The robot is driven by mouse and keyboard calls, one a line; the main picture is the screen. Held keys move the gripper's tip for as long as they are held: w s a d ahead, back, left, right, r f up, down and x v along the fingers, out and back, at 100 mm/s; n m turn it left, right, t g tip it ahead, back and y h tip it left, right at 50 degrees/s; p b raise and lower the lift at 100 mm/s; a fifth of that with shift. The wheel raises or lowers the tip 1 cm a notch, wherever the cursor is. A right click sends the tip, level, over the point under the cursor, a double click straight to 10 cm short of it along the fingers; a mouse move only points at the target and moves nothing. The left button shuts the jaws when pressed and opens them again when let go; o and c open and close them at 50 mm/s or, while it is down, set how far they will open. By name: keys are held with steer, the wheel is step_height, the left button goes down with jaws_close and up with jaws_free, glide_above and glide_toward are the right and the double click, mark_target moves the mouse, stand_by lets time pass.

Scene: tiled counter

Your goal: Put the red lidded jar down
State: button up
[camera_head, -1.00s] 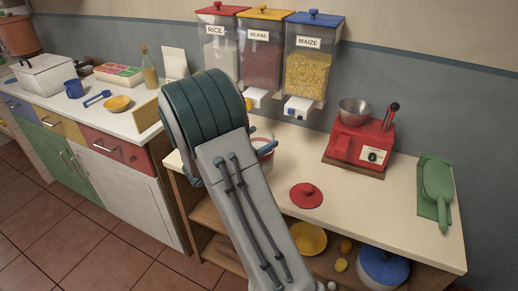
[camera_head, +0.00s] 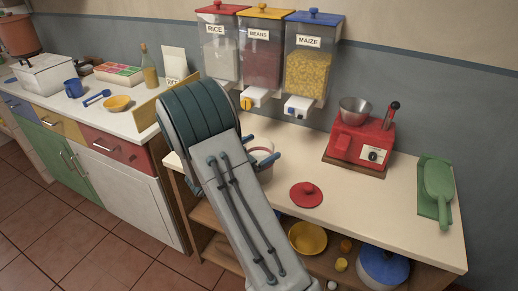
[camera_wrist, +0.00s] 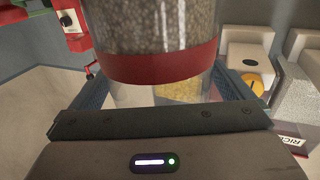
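The jar (camera_head: 265,177) is clear with a red band and stands out partly behind my arm in the head view. In the wrist view, which is upside down, dark speckled grains (camera_wrist: 150,25) fill the jar to about the red band (camera_wrist: 160,66); the glass beyond is clear. My gripper (camera_wrist: 160,90) has one blue finger on each side of the jar and appears shut on it. The jar's base is hidden, so I cannot tell whether it touches the counter. The red lid (camera_head: 306,195) lies apart on the counter, right of the jar.
The counter (camera_head: 380,215) is clear between the lid and the green scoop (camera_head: 438,182). A red machine with a metal bowl (camera_head: 358,142) stands at the back. Dispensers for rice, beans and maize (camera_head: 307,70) hang above. A yellow bowl (camera_head: 307,238) sits on the shelf below.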

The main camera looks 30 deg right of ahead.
steer(key=shift+r, duration=0.1)
steer(key=shift+a, duration=0.2)
steer(key=v, duration=1.1)
steer(key=w+a+r+n+t+y, duration=0.3)
steer(key=w+n+t+y, duration=0.1)
steer(key=w+t+y, duration=0.4)
steer(key=s+a+r+n+g+y, duration=0.1)
steer(key=s+a+r+n+y, duration=0.2)
steer(key=s+a+n+y, duration=0.35)
steer(key=s+d+n+g+y, duration=0.1)
steer(key=s+g, duration=0.3)
steer(key=s, duration=0.8)
steer(key=s+d+f+n+g+y, duration=0.1)
steer(key=s+g, duration=0.4)
steer(key=s, duration=0.7)
steer(key=d+n+y, duration=0.1)
steer(key=d+n, duration=0.1)
steer(key=shift+d, duration=0.3)
